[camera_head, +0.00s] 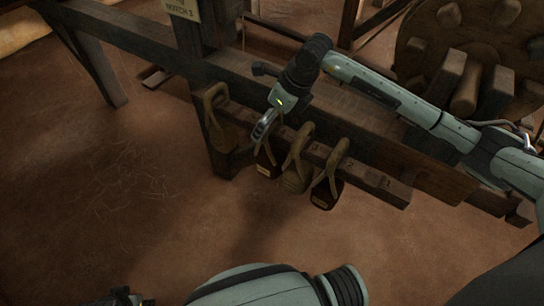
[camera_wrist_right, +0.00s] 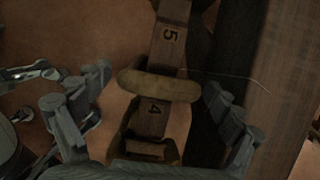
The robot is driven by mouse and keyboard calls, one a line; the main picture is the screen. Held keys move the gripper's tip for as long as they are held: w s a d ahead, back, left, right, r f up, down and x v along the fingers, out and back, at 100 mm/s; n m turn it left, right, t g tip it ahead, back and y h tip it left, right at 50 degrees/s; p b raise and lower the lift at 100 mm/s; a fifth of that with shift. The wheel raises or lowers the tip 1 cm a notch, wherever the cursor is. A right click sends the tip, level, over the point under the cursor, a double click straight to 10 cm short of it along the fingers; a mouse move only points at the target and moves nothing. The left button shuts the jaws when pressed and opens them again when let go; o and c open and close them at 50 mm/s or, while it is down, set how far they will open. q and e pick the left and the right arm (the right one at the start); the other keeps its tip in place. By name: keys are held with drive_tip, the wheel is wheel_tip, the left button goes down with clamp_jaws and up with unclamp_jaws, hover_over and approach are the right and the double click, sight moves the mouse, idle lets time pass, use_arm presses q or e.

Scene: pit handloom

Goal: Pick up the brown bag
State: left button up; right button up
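Several small bags hang by their loops from a dark wooden rail in the head view. The leftmost bag (camera_head: 222,135) is brown and hangs apart from the others. Beside it hang a dark reddish-brown bag (camera_head: 267,163), a tan-brown bag (camera_head: 296,172) and another dark reddish bag (camera_head: 326,190). My right gripper (camera_head: 265,128) is at the top of the second bag from the left. In the right wrist view its fingers (camera_wrist_right: 158,108) are spread, with a brown loop (camera_wrist_right: 158,85) between them and apart from both. My left gripper (camera_head: 130,299) is mostly cut off at the bottom edge.
The rail (camera_wrist_right: 167,42) carries the numbers 4 and 5. A thick loom beam (camera_head: 150,45) runs above and behind it. A large wooden wheel with pegs (camera_head: 420,55) stands at the upper right. The brown floor (camera_head: 110,190) is clear at the left.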

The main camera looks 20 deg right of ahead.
drive_tip(key=c, duration=1.4)
drive_tip(key=shift+r, duration=0.1)
drive_tip(key=shift+r, duration=1.65)
drive_tip(key=shift+s+a+b, duration=0.35)
drive_tip(key=shift+s+a, duration=0.1)
drive_tip(key=shift+a, duration=0.25)
use_arm(q)
wheel_tip(320, 180, up, 6)
drive_tip(key=b, duration=0.2)
drive_tip(key=shift+a+r+y, duration=0.15)
drive_tip(key=shift+r+y, duration=0.1)
drive_tip(key=shift+y, duration=0.05)
use_arm(e)
drive_tip(key=shift+s+a+r, duration=0.1)
drive_tip(key=shift+s+a, duration=1.6)
drive_tip(key=shift+a, duration=0.45)
drive_tip(key=shift+s+a+f, duration=0.1)
drive_tip(key=shift+s+a, duration=1.55)
drive_tip(key=shift+a, duration=0.45)
drive_tip(key=shift+s+a+r, duration=0.1)
drive_tip(key=shift+s+a, duration=1.6)
drive_tip(key=shift+a, duration=0.45)
drive_tip(key=shift+c, duration=0.2)
